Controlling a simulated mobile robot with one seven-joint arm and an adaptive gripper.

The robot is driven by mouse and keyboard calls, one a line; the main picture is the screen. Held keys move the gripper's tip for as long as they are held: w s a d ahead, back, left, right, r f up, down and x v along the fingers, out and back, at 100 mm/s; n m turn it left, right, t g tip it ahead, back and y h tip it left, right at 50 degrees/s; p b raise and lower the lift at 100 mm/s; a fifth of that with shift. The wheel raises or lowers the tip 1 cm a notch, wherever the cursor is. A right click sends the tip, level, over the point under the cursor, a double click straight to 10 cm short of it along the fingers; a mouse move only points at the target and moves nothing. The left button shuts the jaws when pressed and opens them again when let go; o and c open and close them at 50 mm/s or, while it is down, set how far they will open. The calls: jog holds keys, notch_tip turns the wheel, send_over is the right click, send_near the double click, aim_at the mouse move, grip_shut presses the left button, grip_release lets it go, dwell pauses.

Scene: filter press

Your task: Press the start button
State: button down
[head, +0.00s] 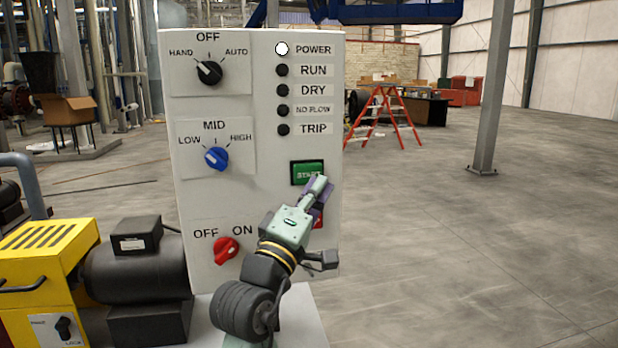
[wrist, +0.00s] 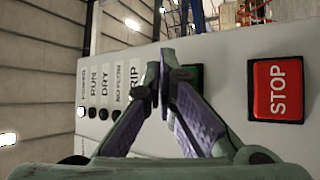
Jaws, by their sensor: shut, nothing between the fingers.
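The green START button (head: 307,172) sits on the right half of a white control panel (head: 262,120), below the column of indicator lamps. My gripper (head: 322,182) is shut and empty, with its fingertips at the lower right edge of the green button in the head view. Whether they touch it I cannot tell. In the wrist view the shut fingertips (wrist: 167,72) cover much of the green button (wrist: 192,76), of which only a part shows behind them. The red STOP button (wrist: 275,89) is to the right there; in the head view my gripper mostly hides it (head: 319,219).
The panel also carries a black selector knob (head: 209,73), a blue knob (head: 216,158) and a red OFF/ON knob (head: 227,251). The POWER lamp (head: 282,49) is white; the other lamps are dark. A yellow machine with a black motor (head: 135,268) stands left. Floor is open at right.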

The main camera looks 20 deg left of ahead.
aim_at(321, 170)
jog(key=shift+w+a, duration=0.35)
jog(key=shift+w, duration=0.2)
dwell(1.1)
jog(key=shift+w+a, duration=0.2)
jog(key=shift+w, duration=0.15)
jog(key=shift+w+a, duration=0.4)
jog(key=shift+w, duration=0.1)
dwell(0.8)
jog(key=shift+s, duration=0.1)
jog(key=shift+s+d, duration=0.6)
jog(key=shift+s, duration=0.15)
jog(key=shift+s+d+p, duration=0.35)
jog(key=shift+s+d, duration=0.35)
jog(key=shift+s, duration=0.35)
jog(key=shift+s+d+p, duration=0.35)
jog(key=shift+s+d, duration=0.35)
jog(key=shift+s, duration=0.35)
